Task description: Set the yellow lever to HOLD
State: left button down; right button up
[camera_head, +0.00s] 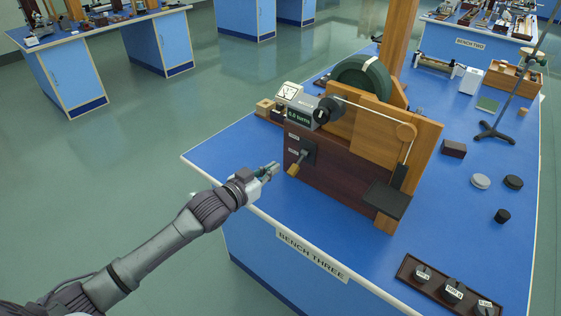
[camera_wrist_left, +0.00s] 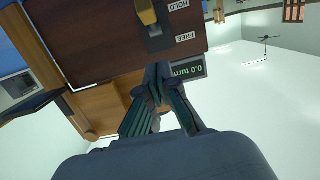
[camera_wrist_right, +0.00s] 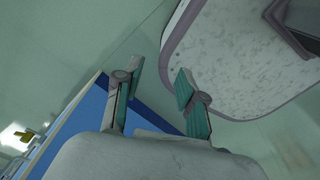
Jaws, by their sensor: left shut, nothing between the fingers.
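The yellow lever (camera_head: 293,169) is on the front of a dark wooden panel (camera_head: 335,180); its handle slants down and outward from a dark pivot plate. In the left wrist view, the lever's yellow handle (camera_wrist_left: 146,12) shows at the top edge, at the HOLD label's end of the plate. HOLD (camera_wrist_left: 178,4) and FREE (camera_wrist_left: 186,36) labels sit beside it in that tilted view. My left gripper (camera_head: 272,168) is shut and empty, just left of the handle and apart from it. My right gripper (camera_wrist_right: 157,80) shows only in its wrist view, open and empty.
A display (camera_head: 299,114) reading 0.0 turns and a green wheel (camera_head: 361,78) top the apparatus. A weight tray (camera_head: 408,268) stands at bench three's front right. Blue bench top (camera_head: 225,150) is clear left of the panel.

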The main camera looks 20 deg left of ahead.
pick_arm(q)
jog(key=s, duration=0.1)
jog(key=s+a, duration=0.1)
jog(key=s, duration=0.1)
jog(key=s+f+b, duration=0.1)
jog(key=shift+s+a, duration=0.25)
jog(key=shift+a, duration=0.05)
jog(key=shift+f, duration=0.1)
